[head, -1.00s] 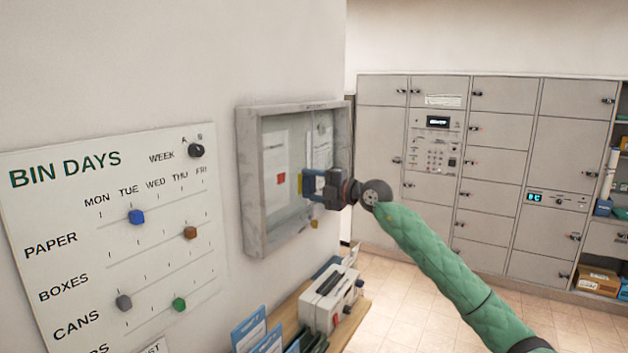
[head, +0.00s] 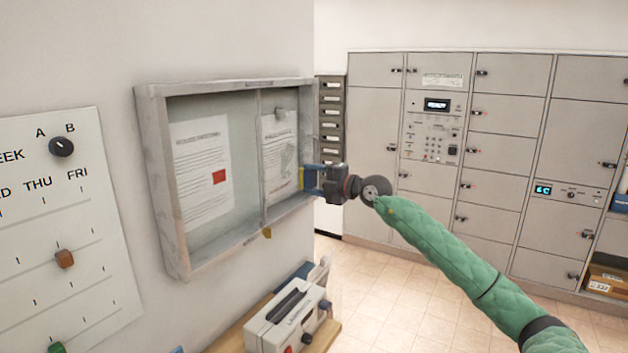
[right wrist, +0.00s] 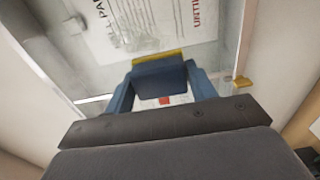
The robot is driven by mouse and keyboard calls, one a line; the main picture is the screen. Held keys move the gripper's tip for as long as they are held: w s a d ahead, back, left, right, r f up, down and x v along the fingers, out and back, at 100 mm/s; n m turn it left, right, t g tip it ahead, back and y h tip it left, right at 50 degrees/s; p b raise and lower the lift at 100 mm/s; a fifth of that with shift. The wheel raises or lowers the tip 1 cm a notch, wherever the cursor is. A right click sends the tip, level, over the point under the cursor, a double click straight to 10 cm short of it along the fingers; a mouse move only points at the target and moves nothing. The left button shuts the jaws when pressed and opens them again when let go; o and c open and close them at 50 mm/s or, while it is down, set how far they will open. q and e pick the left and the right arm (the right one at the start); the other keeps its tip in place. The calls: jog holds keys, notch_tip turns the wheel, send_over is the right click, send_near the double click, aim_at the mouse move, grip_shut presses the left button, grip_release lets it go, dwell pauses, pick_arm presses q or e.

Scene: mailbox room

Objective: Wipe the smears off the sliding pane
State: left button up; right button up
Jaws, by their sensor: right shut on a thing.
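A grey-framed wall case (head: 160,190) holds the glass front, with a pane (head: 240,130) at left and another at right, divided by an upright bar. Printed sheets show behind the glass. The glass looks hazy in the right wrist view (right wrist: 190,55); separate smears cannot be made out for sure. My right gripper (head: 308,180) is at the case's right end, shut on a blue wiping block with a yellow face (right wrist: 158,75). The yellow face points at the glass; whether it touches cannot be told. My left gripper is not in view.
A brass-coloured catch (head: 266,233) sits on the case's bottom rail. A grey knob (head: 280,113) shows on the right part of the glass. Below is a shelf with a white box (head: 285,325). A bin-days board (head: 60,220) hangs at left; grey lockers (head: 440,180) stand behind.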

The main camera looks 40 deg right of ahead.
aim_at(303, 176)
jog(key=shift+w+a+r, duration=0.3)
jog(key=shift+w+a, duration=0.05)
jog(key=shift+w, duration=0.1)
jog(key=shift+p+x, duration=0.55)
jog(key=shift+x, duration=0.65)
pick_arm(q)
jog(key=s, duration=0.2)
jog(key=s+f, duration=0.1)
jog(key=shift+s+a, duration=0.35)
pick_arm(e)
jog(key=shift+f+x, duration=0.2)
jog(key=shift+x, duration=0.95)
pick_arm(q)
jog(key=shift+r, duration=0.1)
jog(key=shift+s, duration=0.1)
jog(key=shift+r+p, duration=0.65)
jog(key=shift+p, duration=0.25)
pick_arm(e)
jog(key=shift+x, duration=1)
